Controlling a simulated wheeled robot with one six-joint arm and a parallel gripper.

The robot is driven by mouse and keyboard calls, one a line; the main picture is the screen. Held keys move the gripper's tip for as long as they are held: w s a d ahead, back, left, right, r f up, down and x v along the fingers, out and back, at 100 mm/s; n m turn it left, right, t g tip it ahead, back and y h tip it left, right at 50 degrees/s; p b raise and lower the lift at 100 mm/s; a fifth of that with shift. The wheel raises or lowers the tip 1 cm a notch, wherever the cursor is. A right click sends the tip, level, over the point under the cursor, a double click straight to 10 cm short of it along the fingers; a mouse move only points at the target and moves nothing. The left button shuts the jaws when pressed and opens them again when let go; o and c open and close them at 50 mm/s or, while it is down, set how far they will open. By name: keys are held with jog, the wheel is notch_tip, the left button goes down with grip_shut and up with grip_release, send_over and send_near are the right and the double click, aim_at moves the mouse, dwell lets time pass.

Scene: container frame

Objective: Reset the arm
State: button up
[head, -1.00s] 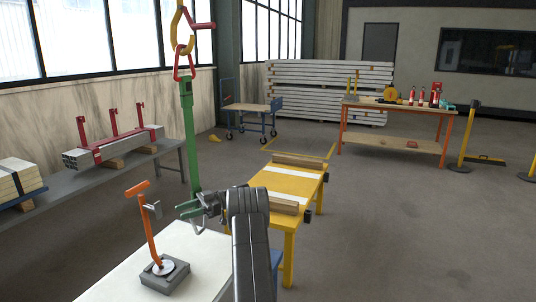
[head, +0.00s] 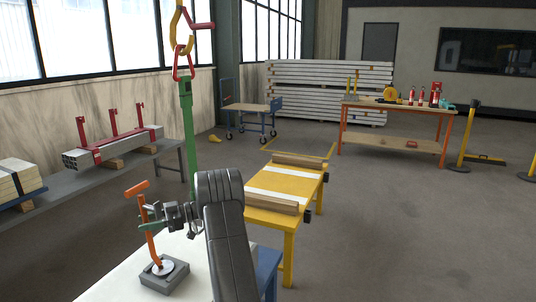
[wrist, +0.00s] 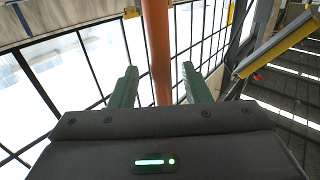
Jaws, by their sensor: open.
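An orange upright post with a crosswise handle (head: 151,238) stands on a dark grey block (head: 165,274) on the white tabletop. My gripper (head: 148,217) is at the post's upper part, below the handle, reaching in from the right. In the wrist view its two green fingers (wrist: 160,84) are spread apart, one on each side of the orange post (wrist: 157,45). Gaps show between post and fingers, so it is open and not gripping. My arm hides part of the white table's right side.
A yellow workbench (head: 285,185) with wooden beams stands to the right of my arm. A green hanging bar (head: 187,130) with a red link and hook is just behind the gripper. A grey rack with red-clamped tubes (head: 112,146) is at left. Open floor lies at right.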

jog(key=shift+w+d+f+m+t+y+b, duration=0.1)
jog(key=shift+w+d+m+t+y+b, duration=0.15)
jog(key=shift+m+t+b, duration=0.8)
jog(key=shift+w+d+r+m+t+y+b, duration=0.15)
jog(key=shift+m+t+y, duration=0.4)
jog(key=shift+t, duration=1)
jog(key=shift+w+d+f+m+t+y+b, duration=0.15)
jog(key=shift+m+t+b, duration=0.45)
jog(key=shift+m+t, duration=0.55)
jog(key=shift+a, duration=0.1)
